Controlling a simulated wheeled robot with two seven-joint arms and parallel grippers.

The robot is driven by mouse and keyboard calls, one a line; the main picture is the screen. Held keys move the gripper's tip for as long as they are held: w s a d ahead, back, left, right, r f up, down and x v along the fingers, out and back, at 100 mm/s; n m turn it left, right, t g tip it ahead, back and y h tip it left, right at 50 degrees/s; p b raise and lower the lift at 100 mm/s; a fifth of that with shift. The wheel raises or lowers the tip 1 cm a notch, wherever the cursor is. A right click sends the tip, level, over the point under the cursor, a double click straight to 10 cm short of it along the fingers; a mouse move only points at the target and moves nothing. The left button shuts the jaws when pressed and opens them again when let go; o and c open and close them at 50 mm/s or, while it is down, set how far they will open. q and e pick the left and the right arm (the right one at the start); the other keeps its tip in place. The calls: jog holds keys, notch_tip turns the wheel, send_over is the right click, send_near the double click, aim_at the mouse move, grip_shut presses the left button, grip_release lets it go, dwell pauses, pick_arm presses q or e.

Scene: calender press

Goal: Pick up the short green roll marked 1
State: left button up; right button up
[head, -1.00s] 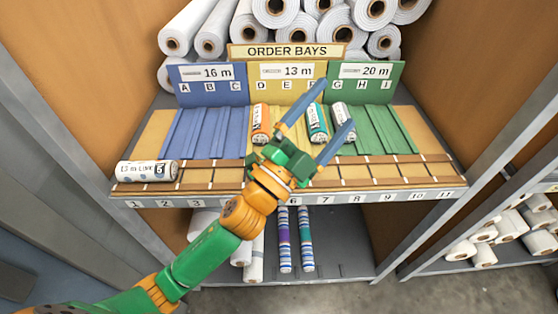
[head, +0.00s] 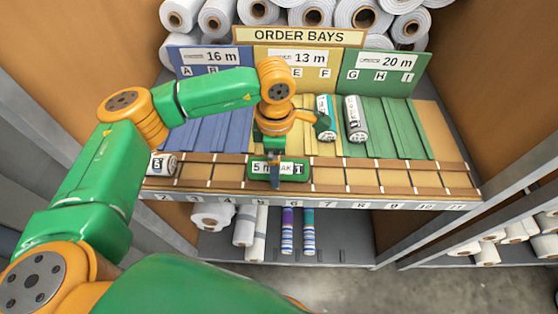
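The short green roll (head: 295,172) lies sideways on the wooden front strip of the order bays, with a white label ending in a 1. My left gripper (head: 275,178) points down over its middle. One blue finger stands in front of the label and covers part of it. The other finger is hidden, so I cannot tell whether the gripper is closed on the roll. My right gripper is not in view.
A white roll (head: 162,165) lies at the left end of the strip. A teal-and-white roll (head: 326,120) and a dark-and-white roll (head: 355,120) lie in the bays behind. The strip (head: 400,180) is clear on the right. Posts flank the shelf.

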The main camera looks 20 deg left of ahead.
pick_arm(q)
jog(key=shift+w+f, duration=0.25)
jog(key=shift+f, duration=0.6)
jog(key=shift+s+r, duration=0.1)
jog(key=c, duration=1.5)
jog(key=shift+r, duration=0.1)
